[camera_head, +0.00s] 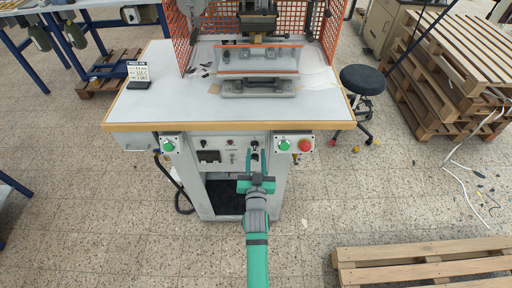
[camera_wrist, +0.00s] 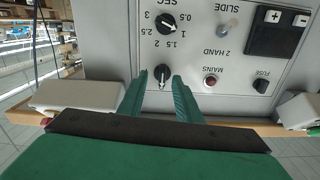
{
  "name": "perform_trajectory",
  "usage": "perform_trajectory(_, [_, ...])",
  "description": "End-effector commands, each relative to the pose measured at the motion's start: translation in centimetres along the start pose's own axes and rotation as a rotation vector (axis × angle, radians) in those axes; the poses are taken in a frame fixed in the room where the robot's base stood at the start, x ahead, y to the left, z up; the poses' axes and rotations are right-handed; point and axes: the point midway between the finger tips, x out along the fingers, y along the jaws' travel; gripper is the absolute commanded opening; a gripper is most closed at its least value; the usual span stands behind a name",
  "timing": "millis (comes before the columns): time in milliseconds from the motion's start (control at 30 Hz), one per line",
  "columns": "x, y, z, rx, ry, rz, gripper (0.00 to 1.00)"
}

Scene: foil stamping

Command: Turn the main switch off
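The control panel (camera_head: 230,152) is on the front of the machine below the table edge. In the wrist view it appears upside down. A black rotary switch with a light pointer (camera_wrist: 162,75) sits beside the red lamp labelled MAINS (camera_wrist: 210,80); its own label is not readable. My gripper (camera_head: 257,153) is open and empty in front of the panel. In the wrist view its two green fingers (camera_wrist: 160,82) stand on either side of this switch, with a gap to the knob. Whether the fingertips touch the panel cannot be told.
A timer dial marked SEC (camera_wrist: 166,23) is close to the switch. A SLIDE toggle (camera_wrist: 228,27), a fuse holder (camera_wrist: 261,86) and a black counter (camera_wrist: 277,30) are also on the panel. Green (camera_head: 284,145) and red (camera_head: 305,146) buttons are at the right. The wooden table edge (camera_head: 225,126) overhangs the panel.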

Motion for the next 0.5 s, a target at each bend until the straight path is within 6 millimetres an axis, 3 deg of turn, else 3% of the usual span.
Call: perform_trajectory(500, [-3.6,0.3,0.0,0.000,0.000,0.005,0.31])
